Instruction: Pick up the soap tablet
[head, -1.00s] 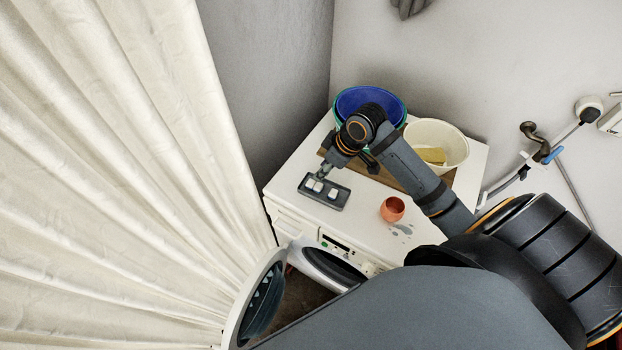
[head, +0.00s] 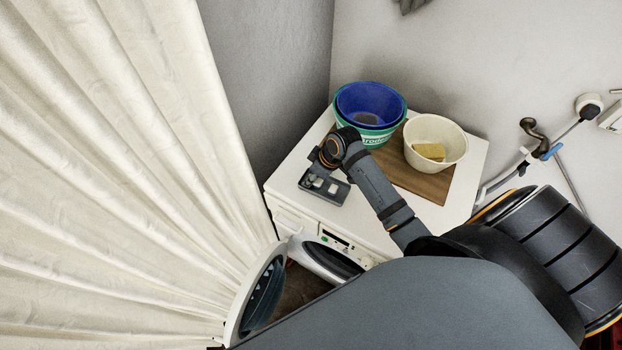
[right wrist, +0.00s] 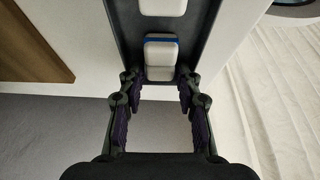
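Two white tablets lie in a dark grey tray (head: 338,198) on the white machine top. In the right wrist view, the nearer tablet (right wrist: 160,55) has a blue band, and the second white tablet (right wrist: 163,6) is cut off at the top edge. My right gripper (right wrist: 158,84) is open, with its fingertips on either side of the near end of the banded tablet. I see a gap between the fingers and the tablet; contact is not visible. In the head view my wrist partly hides the tray and the gripper's fingers. My left gripper is not in view.
A blue bowl (head: 371,104) in a green tub stands behind my wrist. A cream bucket (head: 434,134) with a yellow block (head: 430,151) stands on a brown board (head: 431,187). A curtain (head: 110,180) hangs left; an open round door (head: 262,290) is in front.

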